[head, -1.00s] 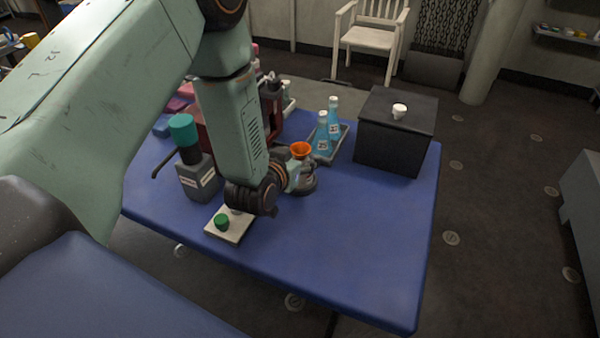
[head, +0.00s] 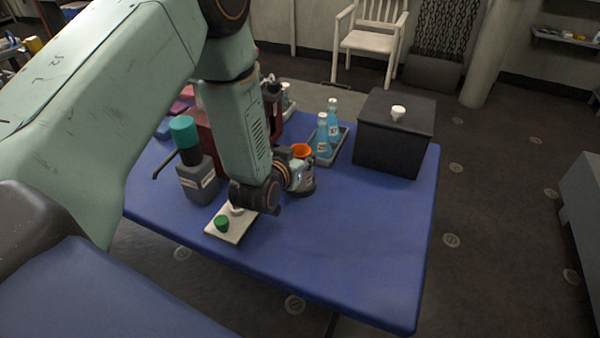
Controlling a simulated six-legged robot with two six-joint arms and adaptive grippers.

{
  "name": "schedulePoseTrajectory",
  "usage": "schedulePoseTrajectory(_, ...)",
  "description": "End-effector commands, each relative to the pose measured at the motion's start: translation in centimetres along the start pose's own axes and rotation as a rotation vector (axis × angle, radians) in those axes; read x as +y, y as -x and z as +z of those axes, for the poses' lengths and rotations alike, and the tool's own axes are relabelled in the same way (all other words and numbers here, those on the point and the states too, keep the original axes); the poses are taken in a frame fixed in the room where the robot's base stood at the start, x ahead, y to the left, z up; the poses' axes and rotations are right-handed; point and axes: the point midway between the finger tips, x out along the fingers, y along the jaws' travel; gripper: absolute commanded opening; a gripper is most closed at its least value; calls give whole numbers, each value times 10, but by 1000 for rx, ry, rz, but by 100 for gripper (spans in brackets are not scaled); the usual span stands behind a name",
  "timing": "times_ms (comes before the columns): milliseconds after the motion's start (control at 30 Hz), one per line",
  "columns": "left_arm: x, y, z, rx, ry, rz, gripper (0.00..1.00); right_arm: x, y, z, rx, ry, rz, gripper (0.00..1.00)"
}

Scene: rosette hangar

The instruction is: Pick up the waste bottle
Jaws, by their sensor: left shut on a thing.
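The waste bottle (head: 308,183) is a small dark bottle with an orange funnel (head: 301,151) in its top. It stands upright on the blue table, right of my left wrist. My left gripper (head: 297,176) is at the bottle's side and shut on it. The fingers are small in the picture and partly hidden by the wrist. I cannot see a clear gap under the bottle. My right gripper is not in view.
The blue table (head: 350,255) is clear in front and at right. A white pad (head: 237,232) holds a green cap (head: 221,223). A teal-capped grey container (head: 197,182) stands left. Blue bottles (head: 323,137) on a tray (head: 341,146) and a black box (head: 391,145) stand behind.

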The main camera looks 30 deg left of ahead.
Motion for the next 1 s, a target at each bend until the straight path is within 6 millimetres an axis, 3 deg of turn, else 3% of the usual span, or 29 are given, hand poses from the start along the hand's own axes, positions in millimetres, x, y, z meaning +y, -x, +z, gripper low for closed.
schedulePoseTrajectory(100,0,0,3,-7,-1,-2,0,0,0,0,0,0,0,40)
schedulePoseTrajectory(567,0,2,0,-11,-1,-2,0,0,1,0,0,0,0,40)
schedulePoseTrajectory(1000,0,31,-74,-3,1,-1,0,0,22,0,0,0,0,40)
